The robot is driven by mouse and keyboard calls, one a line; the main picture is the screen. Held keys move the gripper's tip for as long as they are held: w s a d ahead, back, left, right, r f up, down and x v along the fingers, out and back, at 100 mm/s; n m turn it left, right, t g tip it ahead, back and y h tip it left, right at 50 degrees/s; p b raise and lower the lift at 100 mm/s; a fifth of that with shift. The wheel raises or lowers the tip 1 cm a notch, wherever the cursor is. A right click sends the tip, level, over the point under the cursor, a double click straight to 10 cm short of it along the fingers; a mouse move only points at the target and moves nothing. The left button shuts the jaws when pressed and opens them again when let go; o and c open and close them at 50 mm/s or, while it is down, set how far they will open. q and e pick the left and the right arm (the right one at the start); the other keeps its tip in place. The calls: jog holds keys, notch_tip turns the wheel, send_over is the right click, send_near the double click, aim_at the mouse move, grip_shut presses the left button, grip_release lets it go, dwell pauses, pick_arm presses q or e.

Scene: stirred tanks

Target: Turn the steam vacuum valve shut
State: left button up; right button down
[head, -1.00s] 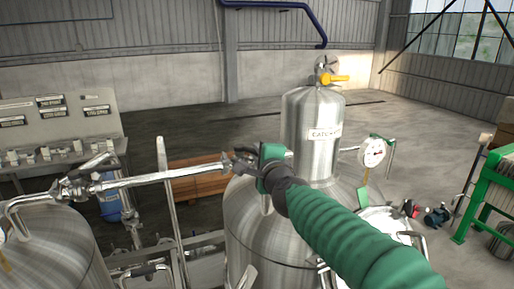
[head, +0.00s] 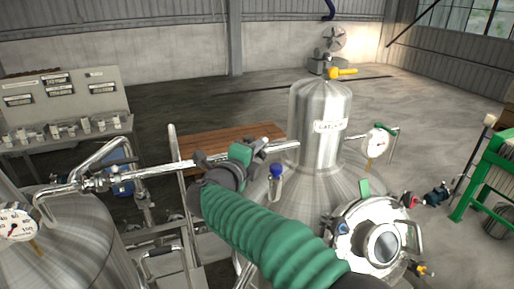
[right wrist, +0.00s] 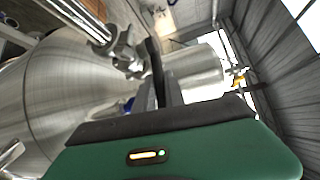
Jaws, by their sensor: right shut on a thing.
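My right gripper (head: 258,146) is at the steel pipe (head: 150,175) that runs from the left tank to the labelled steel pot at centre right. In the right wrist view its dark fingers (right wrist: 160,78) are close together, shut on a part that they mostly hide. A metal valve fitting (right wrist: 124,50) on the pipe shows right beside the fingers; I take it for the steam vacuum valve. How far its handle is turned cannot be told. My left gripper is not in view.
A blue-capped fitting (head: 276,170) stands just right of my gripper. The pot (head: 318,110) carries a yellow handle (head: 342,73) on top. A pressure gauge (head: 376,141) and round hatch (head: 383,240) lie to the right. A frame rail (head: 182,190) rises left of my arm.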

jog(key=shift+f, duration=0.4)
jog(key=c, duration=1.7)
grip_release()
jog(key=shift+d+r, duration=0.1)
jog(key=shift+r, duration=0.05)
jog(key=b+v, duration=0.8)
jog(key=v, duration=0.8)
jog(key=shift+s+a+b, duration=0.25)
jog(key=shift+a+b, duration=0.15)
